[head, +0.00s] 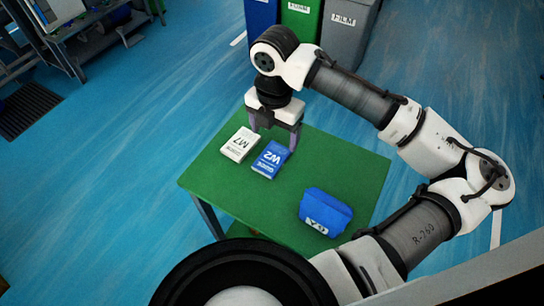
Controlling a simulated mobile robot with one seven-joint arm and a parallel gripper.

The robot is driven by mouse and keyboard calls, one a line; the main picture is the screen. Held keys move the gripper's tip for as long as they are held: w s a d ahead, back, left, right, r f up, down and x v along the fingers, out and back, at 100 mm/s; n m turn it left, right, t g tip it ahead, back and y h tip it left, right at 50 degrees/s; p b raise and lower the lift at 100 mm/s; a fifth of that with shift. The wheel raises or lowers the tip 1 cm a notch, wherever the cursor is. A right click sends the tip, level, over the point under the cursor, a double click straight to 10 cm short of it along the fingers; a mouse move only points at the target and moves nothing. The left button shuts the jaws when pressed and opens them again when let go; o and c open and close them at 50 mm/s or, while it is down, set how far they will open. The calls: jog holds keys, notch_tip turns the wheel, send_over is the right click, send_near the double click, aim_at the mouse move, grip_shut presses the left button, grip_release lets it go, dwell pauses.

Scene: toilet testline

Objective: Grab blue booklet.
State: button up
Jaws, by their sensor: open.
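The blue booklet (271,159) lies flat on the green table (340,170), with white lettering "W2" on its cover. My gripper (273,140) points down over the table, open and empty, above the far side of the blue booklet. Its two fingers are spread, one near the booklet's upper right and one toward its upper left. I cannot tell the exact height of the fingertips above the booklet.
A white booklet (240,145) marked "M7" lies just left of the blue one. A blue pouch-like object (325,211) sits at the table's near right. Blue, green (300,18) and grey bins stand behind the table. Bare green surface lies right of the booklets.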

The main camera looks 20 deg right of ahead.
jog(key=shift+f, duration=0.7)
jog(key=f, duration=0.2)
jog(key=s+f+p, duration=0.1)
jog(key=f, duration=0.1)
jog(key=shift+a, duration=0.4)
jog(key=shift+f, duration=0.65)
jog(key=c, duration=1.1)
